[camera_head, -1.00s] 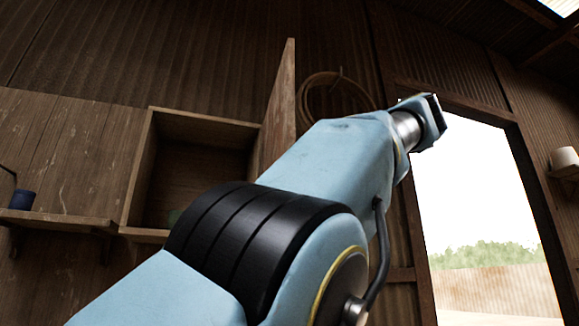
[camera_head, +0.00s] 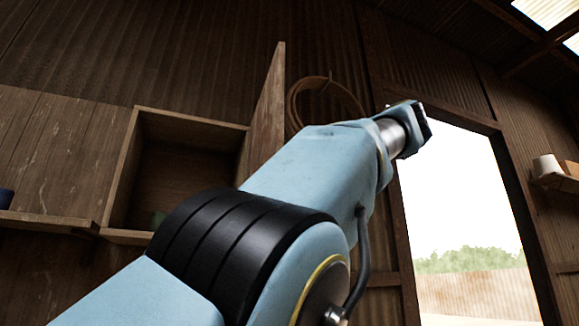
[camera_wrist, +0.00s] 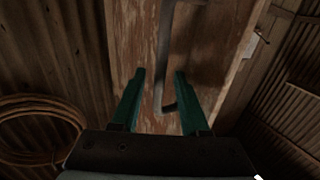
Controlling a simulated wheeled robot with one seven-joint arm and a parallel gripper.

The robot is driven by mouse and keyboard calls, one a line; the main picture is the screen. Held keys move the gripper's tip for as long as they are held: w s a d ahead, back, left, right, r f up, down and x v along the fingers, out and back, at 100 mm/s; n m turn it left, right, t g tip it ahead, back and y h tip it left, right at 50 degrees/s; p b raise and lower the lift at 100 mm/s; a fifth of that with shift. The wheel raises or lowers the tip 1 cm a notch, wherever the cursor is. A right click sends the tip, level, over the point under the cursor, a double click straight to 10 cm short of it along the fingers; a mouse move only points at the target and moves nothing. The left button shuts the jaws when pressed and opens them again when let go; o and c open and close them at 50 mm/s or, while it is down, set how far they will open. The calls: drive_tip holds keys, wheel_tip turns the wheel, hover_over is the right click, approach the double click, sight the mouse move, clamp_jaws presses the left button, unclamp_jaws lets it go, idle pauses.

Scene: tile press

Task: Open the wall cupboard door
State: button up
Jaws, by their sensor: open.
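The wall cupboard (camera_head: 124,170) is a brown wooden box on the corrugated wall, left of centre in the head view. Its door (camera_head: 268,115) stands swung out at the right side, and the dark inside shows. In the wrist view the worn wooden door (camera_wrist: 135,35) fills the middle, with a grey bar handle (camera_wrist: 164,60) running down it. My gripper (camera_wrist: 159,74) is open, its two green fingers pointing at the door. The handle's lower bend appears between the fingers, and I see no grip on it. In the head view my arm hides the gripper and the cupboard's lower right.
A green item (camera_head: 158,218) sits low inside the cupboard. A shelf (camera_head: 45,222) with a dark blue item (camera_head: 5,198) is at left. A coiled hose or rope (camera_head: 322,90) hangs right of the door. A bright doorway (camera_head: 455,210) opens at right, with another shelf (camera_head: 560,182) beyond it.

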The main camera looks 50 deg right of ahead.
drive_tip(key=s+p, duration=0.3)
drive_tip(key=s, duration=0.7)
drive_tip(key=shift+s, duration=0.4)
drive_tip(key=shift+w+a, duration=0.1)
drive_tip(key=shift+a, duration=0.1)
